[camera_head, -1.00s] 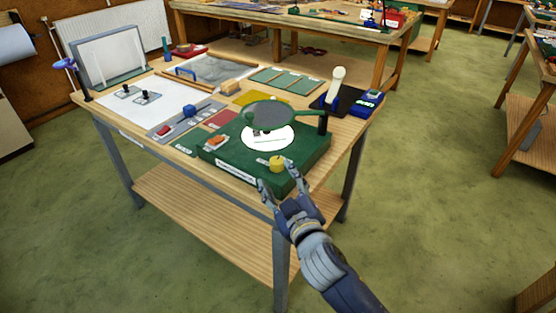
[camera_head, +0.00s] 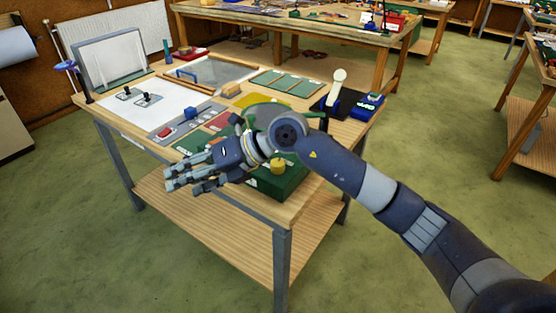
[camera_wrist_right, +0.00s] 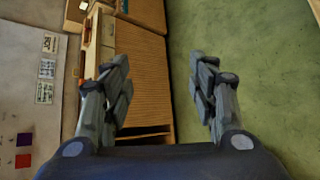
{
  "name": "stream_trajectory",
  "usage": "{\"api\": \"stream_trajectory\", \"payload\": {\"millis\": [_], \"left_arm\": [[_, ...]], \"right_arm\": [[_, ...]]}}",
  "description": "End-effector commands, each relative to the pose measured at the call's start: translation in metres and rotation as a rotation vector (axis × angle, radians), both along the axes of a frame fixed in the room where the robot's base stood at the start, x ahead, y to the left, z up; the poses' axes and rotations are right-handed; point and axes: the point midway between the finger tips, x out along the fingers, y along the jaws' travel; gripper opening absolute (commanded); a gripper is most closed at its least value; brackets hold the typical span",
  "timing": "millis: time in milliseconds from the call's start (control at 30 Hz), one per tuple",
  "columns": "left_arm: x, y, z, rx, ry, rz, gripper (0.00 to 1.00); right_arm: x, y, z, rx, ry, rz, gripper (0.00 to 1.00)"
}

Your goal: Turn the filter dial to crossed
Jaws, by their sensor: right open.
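My left gripper is out of view.
A white-handled tool (camera_head: 336,88) stands behind my arm at the bench's right. A grey strip (camera_head: 178,122) with small coloured blocks lies left of the box. A framed screen (camera_head: 110,60) stands at the back left.

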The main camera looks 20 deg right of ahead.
Motion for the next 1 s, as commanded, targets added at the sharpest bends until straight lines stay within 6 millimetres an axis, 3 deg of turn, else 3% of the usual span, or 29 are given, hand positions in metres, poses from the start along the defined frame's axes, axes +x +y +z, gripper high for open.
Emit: {"api": "stream_trajectory", "payload": {"millis": [100,200,300,400,500,667,1000], "left_arm": [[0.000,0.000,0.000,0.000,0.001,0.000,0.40],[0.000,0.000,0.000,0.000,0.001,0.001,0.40],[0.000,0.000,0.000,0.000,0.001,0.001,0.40],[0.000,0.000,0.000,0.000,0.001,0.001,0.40],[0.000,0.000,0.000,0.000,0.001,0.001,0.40],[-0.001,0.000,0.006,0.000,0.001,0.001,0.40],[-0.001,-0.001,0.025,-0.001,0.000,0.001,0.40]], "right_arm": [[0.036,-0.066,-0.017,-0.328,-0.012,-0.087,0.54],[0.058,-0.127,-0.019,-0.560,0.005,-0.190,0.54],[0.071,-0.178,-0.011,-0.727,0.029,-0.291,0.54],[0.075,-0.211,-0.002,-0.827,0.049,-0.363,0.54],[0.077,-0.227,0.002,-0.872,0.062,-0.398,0.54],[0.082,-0.229,-0.011,-0.882,0.069,-0.404,0.54],[0.105,-0.228,-0.068,-0.880,0.068,-0.401,0.54]]}}
